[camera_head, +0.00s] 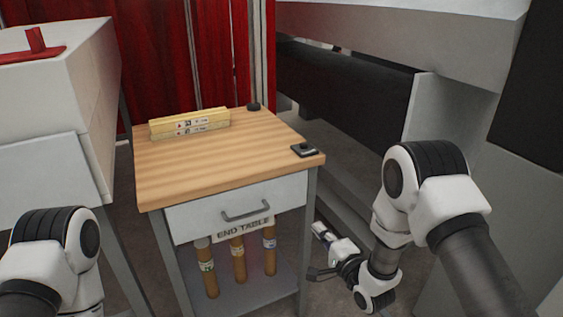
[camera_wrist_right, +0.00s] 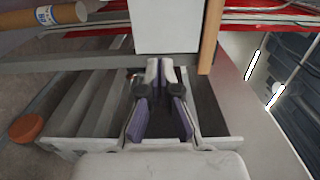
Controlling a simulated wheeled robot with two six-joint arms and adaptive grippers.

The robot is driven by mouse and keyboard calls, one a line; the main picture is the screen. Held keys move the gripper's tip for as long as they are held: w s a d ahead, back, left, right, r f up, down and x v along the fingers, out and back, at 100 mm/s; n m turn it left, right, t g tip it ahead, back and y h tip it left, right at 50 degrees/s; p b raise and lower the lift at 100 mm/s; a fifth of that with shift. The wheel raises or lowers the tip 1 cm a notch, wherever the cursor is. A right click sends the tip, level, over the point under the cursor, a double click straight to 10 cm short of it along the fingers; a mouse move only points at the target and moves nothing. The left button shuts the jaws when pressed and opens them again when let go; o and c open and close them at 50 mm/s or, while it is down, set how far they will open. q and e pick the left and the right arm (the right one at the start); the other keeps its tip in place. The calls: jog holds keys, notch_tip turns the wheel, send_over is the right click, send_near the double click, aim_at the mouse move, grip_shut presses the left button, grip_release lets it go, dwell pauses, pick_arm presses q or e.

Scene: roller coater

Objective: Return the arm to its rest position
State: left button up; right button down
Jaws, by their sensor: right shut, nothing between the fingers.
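My right arm reaches down on the right of the head view. Its gripper (camera_head: 322,231) is low, beside the front right leg of the end table (camera_head: 190,170), apart from the drawer handle. In the right wrist view the fingers (camera_wrist_right: 159,66) come together at their tips, with purple inner pads and nothing held between them. My left arm shows only as a white and black joint at the lower left of the head view. Its gripper is outside the picture.
The table's drawer (camera_head: 200,219) looks closed. Several brown tubes (camera_head: 238,262) stand on its lower shelf. A yellow block (camera_head: 189,123) and a small dark device (camera_head: 304,150) sit on top. A white cabinet (camera_head: 95,85) stands left; large machinery (camera_head: 400,30) stands right.

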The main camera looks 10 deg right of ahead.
jog(key=s+d+f+n+g+h, duration=0.35)
jog(key=s+f+g, duration=0.65)
jog(key=s+f, duration=1.05)
jog(key=s+d+f+n+g+h, duration=0.15)
jog(key=s+n+g, duration=0.3)
jog(key=s, duration=0.45)
jog(key=s+d+f+n+g, duration=0.1)
jog(key=s+d+n+g, duration=0.15)
jog(key=s+n, duration=0.55)
notch_tip(320, 180, up, 13)
jog(key=s+a+m+p, duration=0.1)
jog(key=m+p, duration=0.1)
jog(key=p, duration=1)
jog(key=shift+s+r+h+p, duration=0.2)
jog(key=shift+h+p, duration=0.1)
jog(key=shift+p, duration=0.1)
